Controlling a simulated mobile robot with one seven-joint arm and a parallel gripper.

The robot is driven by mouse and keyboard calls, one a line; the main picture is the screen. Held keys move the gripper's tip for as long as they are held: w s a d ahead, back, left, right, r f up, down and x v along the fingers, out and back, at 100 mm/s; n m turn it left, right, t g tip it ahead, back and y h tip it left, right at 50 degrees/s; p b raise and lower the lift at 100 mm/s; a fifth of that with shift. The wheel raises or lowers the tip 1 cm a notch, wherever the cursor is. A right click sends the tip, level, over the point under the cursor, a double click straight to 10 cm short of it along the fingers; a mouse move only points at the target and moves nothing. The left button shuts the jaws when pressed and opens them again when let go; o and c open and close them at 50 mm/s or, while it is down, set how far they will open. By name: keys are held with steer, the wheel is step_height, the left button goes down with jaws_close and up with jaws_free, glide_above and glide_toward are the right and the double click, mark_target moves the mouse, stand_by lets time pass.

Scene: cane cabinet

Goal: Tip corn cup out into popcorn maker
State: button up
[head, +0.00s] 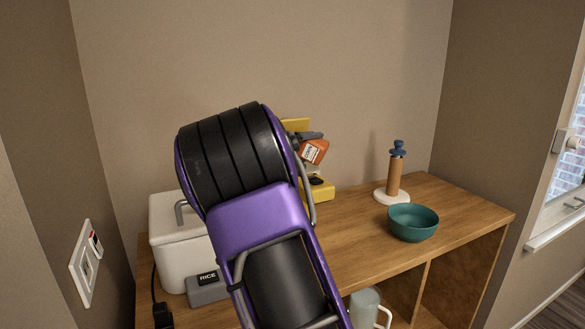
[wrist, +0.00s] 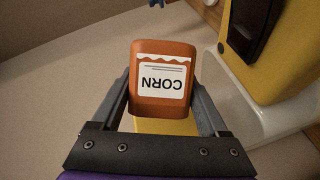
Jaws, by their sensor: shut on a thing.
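The orange corn cup (head: 314,152) with its white CORN label is held up in front of the popcorn maker, tilted in the head view. In the wrist view the corn cup (wrist: 163,105) sits between both fingers, its label upside down. My gripper (wrist: 162,88) is shut on its sides; in the head view my gripper (head: 308,136) is partly hidden by my arm. The yellow popcorn maker (head: 320,189) stands on the wooden top, mostly hidden behind the cup and arm. In the wrist view a yellow body (wrist: 275,70) with a dark panel stands to the right. The cup's contents are not visible.
A teal bowl (head: 413,224) and a wooden post on a white base (head: 392,196) stand to the right on the wooden cabinet (head: 462,217). A white container (head: 180,235) and a grey RICE-labelled item (head: 207,289) are at the left. A wall rises behind.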

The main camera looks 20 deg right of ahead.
steer(key=shift+f+n+b, duration=0.25)
steer(key=shift+n+b, duration=0.05)
steer(key=shift+b, duration=0.05)
steer(key=shift+w+a+r+n+h, duration=0.3)
steer(key=shift+w+a+n+h, duration=0.25)
steer(key=shift+n, duration=0.25)
stand_by(0.6)
steer(key=shift+w+a+r+n+h, duration=0.15)
steer(key=shift+a+r+n+h, duration=0.1)
steer(key=shift+n, duration=0.55)
steer(key=shift+w+a+r+n+t+p, duration=0.15)
steer(key=shift+r+n+t+p, duration=0.15)
steer(key=shift+r+n+p, duration=0.45)
stand_by(0.6)
step_height(320, 180, up, 6)
steer(key=n+h+p, duration=0.1)
steer(key=n+p, duration=0.1)
steer(key=p, duration=0.1)
steer(key=shift+w+a+r, duration=0.2)
steer(key=shift+r, duration=0.05)
stand_by(0.6)
